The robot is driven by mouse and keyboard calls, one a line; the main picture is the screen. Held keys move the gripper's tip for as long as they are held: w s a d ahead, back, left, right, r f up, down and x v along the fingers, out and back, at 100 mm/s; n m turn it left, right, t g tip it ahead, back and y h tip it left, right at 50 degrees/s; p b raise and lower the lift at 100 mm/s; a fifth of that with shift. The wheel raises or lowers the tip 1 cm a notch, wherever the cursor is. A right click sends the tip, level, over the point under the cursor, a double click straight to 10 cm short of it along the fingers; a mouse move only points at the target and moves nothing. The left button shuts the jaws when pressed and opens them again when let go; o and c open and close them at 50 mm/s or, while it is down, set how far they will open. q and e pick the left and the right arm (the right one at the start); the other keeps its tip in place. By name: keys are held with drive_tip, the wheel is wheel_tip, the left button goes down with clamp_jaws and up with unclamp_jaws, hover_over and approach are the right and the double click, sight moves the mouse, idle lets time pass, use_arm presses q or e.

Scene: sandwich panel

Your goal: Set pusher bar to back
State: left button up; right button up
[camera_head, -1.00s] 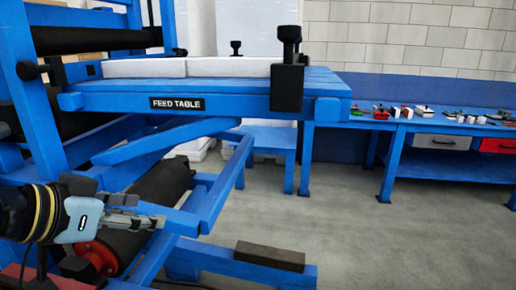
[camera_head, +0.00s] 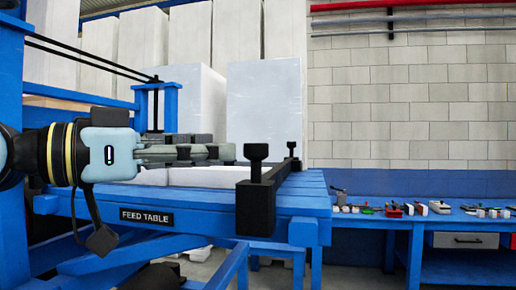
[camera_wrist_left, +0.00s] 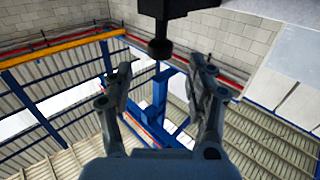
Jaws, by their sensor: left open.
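The black pusher bar (camera_head: 268,185) lies across the blue feed table (camera_head: 310,190), with an upright knob at its near end and another at its far end. A dark block with a round knob, which looks like part of the bar, shows at the top centre of the left wrist view (camera_wrist_left: 160,47). My left gripper (camera_head: 228,153) comes in from the left, level above the table. Its fingertips appear just left of the near knob and apart from it. In the left wrist view its two fingers (camera_wrist_left: 162,75) are spread, with nothing between them. My right gripper is not in view.
White panels (camera_head: 205,177) lie on the feed table behind my left gripper. Large white blocks (camera_head: 265,110) stand at the back. A blue workbench (camera_head: 375,222) with small tools is at the right. A blue frame post (camera_head: 172,105) stands behind the gripper.

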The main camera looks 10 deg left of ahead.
sight(245, 149)
use_arm(q)
drive_tip(key=shift+x, duration=0.8)
drive_tip(key=p+x, duration=0.1)
drive_tip(key=x, duration=0.3)
drive_tip(key=shift+p, duration=0.4)
drive_tip(key=shift+x, duration=1)
drive_tip(key=shift+f, duration=0.1)
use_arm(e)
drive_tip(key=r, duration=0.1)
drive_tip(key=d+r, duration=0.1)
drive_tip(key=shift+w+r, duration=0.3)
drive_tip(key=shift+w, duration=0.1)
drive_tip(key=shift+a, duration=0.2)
use_arm(q)
drive_tip(key=c, duration=0.5)
clamp_jaws()
